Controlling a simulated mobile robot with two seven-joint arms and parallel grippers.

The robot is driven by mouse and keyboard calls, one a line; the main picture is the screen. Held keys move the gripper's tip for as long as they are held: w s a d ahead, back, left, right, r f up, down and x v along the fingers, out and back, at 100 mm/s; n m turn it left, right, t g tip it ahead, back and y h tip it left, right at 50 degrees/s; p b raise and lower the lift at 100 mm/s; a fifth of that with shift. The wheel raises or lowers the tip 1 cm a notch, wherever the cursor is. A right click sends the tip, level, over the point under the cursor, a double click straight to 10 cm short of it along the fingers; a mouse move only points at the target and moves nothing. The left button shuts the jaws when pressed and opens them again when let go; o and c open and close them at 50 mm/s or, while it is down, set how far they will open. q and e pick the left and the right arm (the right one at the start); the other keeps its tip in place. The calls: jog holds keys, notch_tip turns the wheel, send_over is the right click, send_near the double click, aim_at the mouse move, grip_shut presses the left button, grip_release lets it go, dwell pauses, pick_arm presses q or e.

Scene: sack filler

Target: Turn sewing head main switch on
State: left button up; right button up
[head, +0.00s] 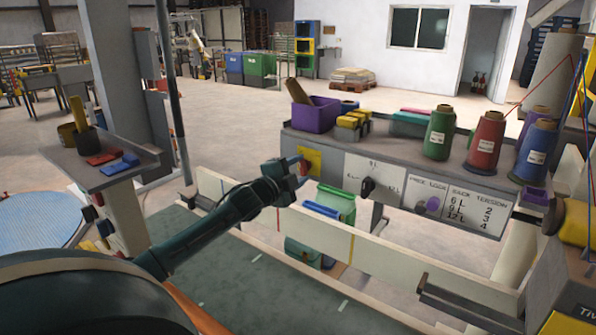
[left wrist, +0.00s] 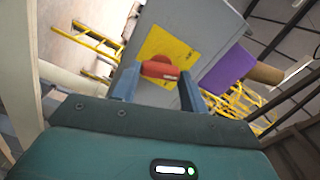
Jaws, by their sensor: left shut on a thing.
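The main switch is a red knob (left wrist: 160,69) on a yellow plate (left wrist: 172,48) at the left end of the sewing head's panel; the plate also shows in the head view (head: 310,158). My left gripper (head: 297,170) reaches the plate from the left. In the left wrist view its two fingers (left wrist: 160,85) stand on either side of the red knob and are shut on it. The knob lies crosswise between the fingers in that view. In the head view the gripper hides most of the knob. My right gripper is not in view.
The panel (head: 400,185) carries a black knob (head: 367,187) and a purple knob (head: 432,204) right of the switch. Thread cones (head: 485,142) and a purple bin (head: 315,114) stand on the shelf above. A long white rail (head: 380,262) runs below.

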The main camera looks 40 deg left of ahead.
pick_arm(q)
jog(key=m, duration=0.6)
jog(key=shift+f+m, duration=0.1)
jog(key=shift+m, duration=0.2)
jog(key=m, duration=0.4)
jog(key=shift+b, duration=0.3)
jog(key=shift+m, duration=0.9)
jog(key=o, duration=1)
